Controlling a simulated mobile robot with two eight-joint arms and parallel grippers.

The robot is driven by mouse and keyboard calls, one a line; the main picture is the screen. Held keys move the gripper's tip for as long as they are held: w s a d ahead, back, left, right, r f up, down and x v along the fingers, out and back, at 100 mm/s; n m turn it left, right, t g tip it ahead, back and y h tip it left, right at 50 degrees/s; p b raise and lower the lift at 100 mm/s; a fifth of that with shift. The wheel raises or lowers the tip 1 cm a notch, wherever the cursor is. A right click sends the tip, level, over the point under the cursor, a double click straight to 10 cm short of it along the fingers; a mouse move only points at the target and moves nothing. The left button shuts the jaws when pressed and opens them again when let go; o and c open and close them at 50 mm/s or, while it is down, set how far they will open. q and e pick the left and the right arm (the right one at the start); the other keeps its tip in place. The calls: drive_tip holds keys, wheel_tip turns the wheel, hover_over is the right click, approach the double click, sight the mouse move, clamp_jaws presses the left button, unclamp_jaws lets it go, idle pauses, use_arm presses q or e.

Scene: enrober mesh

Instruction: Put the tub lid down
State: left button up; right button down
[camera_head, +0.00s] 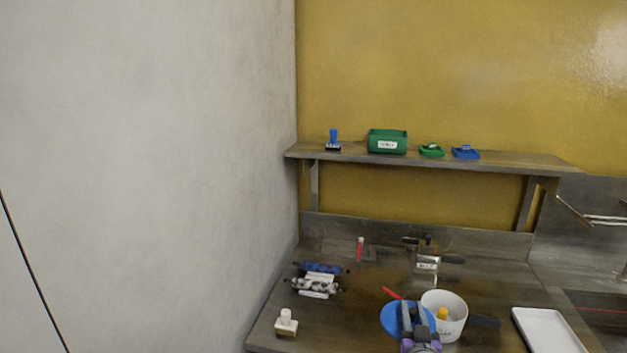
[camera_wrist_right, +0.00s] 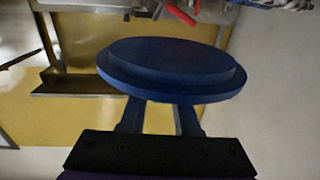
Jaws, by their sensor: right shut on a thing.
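The tub lid (camera_head: 392,317) is a round blue disc at the lower middle of the head view. My right gripper (camera_head: 418,318) is shut on it, and in the right wrist view the lid (camera_wrist_right: 170,70) sits at the ends of both fingers (camera_wrist_right: 160,112). The white tub (camera_head: 458,325) stands open on the table just right of the lid, with something yellow inside. The lid partly overlaps the tub's left side in the picture; I cannot tell the height between lid and table. My left gripper is not in view.
The worktop (camera_head: 370,338) has free room left of the lid. A white tray (camera_head: 547,331) lies to the right. Blue and grey rollers (camera_head: 318,277) and a white-handled stamp (camera_head: 286,322) are at the left. A metal device (camera_head: 427,262) stands behind. A shelf (camera_head: 500,160) holds small bins.

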sight(391, 319)
drive_tip(key=w+a+f+n+y, duration=0.1)
drive_tip(key=a+f+y, duration=0.1)
drive_tip(key=a+f, duration=0.3)
drive_tip(key=shift+w+a+n+y, duration=0.3)
drive_tip(key=shift+a, duration=0.5)
